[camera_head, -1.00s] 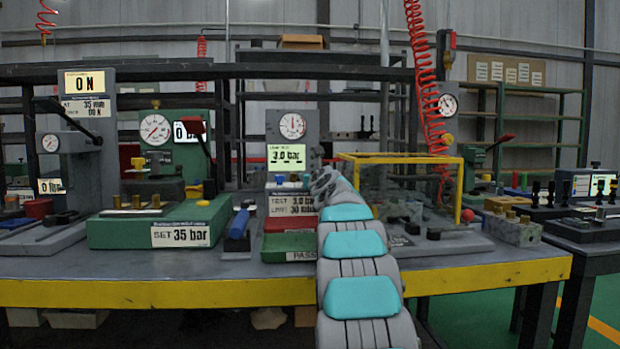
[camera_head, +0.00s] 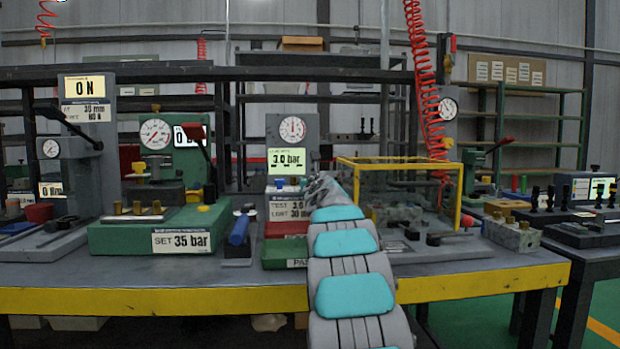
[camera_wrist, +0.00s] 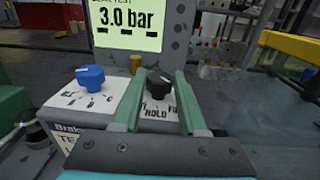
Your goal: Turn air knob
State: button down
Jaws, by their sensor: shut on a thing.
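A black knob (camera_wrist: 158,86) with a pale pointer mark stands on the white labelled top of the leak test unit, behind lettering that includes "HOLD". My gripper (camera_wrist: 160,98) has its two green fingers on either side of this knob and is shut on it. A blue knob (camera_wrist: 90,78) with its own scale stands to the left, clear of the fingers. Neither knob is labelled "air" legibly. The unit's display (camera_wrist: 128,22) reads 3.0 bar; it also shows in the head view (camera_head: 287,160). In the head view my arm hides the black knob.
A round gauge (camera_head: 292,129) sits above the display. A yellow-framed clear box (camera_head: 400,160) stands close on the right. A green unit marked 35 bar (camera_head: 150,232) and a blue-handled tool (camera_head: 239,230) are to the left. The yellow bench edge (camera_head: 150,299) runs along the front.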

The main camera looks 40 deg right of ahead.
jog(key=shift+w+a+r+m+g+h+p, duration=0.1)
jog(key=shift+m+g+h+p, duration=0.45)
jog(key=shift+p, duration=0.9)
jog(key=shift+m+h+p, duration=0.25)
jog(key=shift+h+p, duration=0.2)
jog(key=shift+h, duration=0.1)
jog(key=shift+g+p, duration=0.25)
jog(key=shift+p, duration=0.4)
jog(key=shift+w+a+m+g+h+p, duration=0.15)
jog(key=shift+m+g+h+p, duration=0.5)
jog(key=shift+p, duration=0.5)
jog(key=shift+m+g+h+p, duration=0.35)
jog(key=shift+m+h+p, duration=0.1)
jog(key=shift+h+p, duration=0.2)
jog(key=m+g+h, duration=0.1)
jog(key=m+g+h+p, duration=0.1)
jog(key=g, duration=0.1)
jog(key=shift+w+a+m, duration=0.2)
jog(key=shift+m, duration=0.1)
jog(key=shift+m+g+h+p, duration=0.3)
jog(key=shift+m+g+h, duration=0.45)
jog(key=shift+g, duration=0.45)
jog(key=shift+m+g, duration=0.25)
jog(key=shift+g, duration=0.05)
